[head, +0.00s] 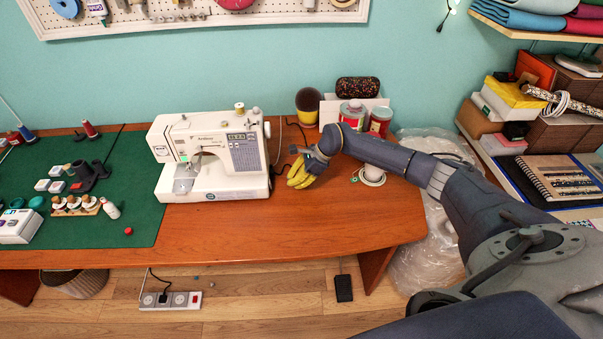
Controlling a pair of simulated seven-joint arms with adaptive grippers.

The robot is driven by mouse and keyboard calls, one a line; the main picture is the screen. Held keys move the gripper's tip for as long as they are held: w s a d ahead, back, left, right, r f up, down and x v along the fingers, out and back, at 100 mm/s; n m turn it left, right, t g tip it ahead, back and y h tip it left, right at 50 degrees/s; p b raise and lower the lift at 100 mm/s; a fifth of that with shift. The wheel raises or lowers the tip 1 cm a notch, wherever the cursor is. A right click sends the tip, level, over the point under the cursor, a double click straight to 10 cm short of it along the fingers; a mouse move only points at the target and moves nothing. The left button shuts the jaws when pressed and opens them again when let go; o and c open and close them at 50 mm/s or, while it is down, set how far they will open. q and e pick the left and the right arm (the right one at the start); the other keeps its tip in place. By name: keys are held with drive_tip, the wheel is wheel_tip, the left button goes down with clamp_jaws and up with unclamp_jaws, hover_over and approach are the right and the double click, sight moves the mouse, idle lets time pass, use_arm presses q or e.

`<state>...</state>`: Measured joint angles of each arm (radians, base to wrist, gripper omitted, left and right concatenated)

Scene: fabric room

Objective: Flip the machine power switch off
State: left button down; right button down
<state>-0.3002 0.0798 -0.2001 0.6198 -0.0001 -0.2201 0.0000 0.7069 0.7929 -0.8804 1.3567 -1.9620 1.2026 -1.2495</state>
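The white sewing machine (210,152) stands upright on the wooden table, at the right edge of a green mat. Its power switch cannot be made out; its right side is seen edge-on. My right gripper (302,163) is just right of the machine, apart from its body and above the table. A yellow curved thing (300,178) shows at the gripper's tip; I cannot tell whether it is held or lies behind. The fingers are too small and overlapped to tell open from shut. My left gripper is not in view.
A dark cord (279,168) runs beside the machine's right side. A power strip (171,300) lies on the floor. The front of the table (290,225) is clear.

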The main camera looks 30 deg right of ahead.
sight(275, 190)
drive_tip(key=a, duration=0.1)
drive_tip(key=w+a+f, duration=0.1)
drive_tip(key=shift+w+a+f, duration=0.15)
drive_tip(key=shift+a+f, duration=0.1)
drive_tip(key=shift+a, duration=0.15)
drive_tip(key=shift+w+a+f, duration=0.15)
drive_tip(key=shift+w+a, duration=0.2)
drive_tip(key=shift+a, duration=0.4)
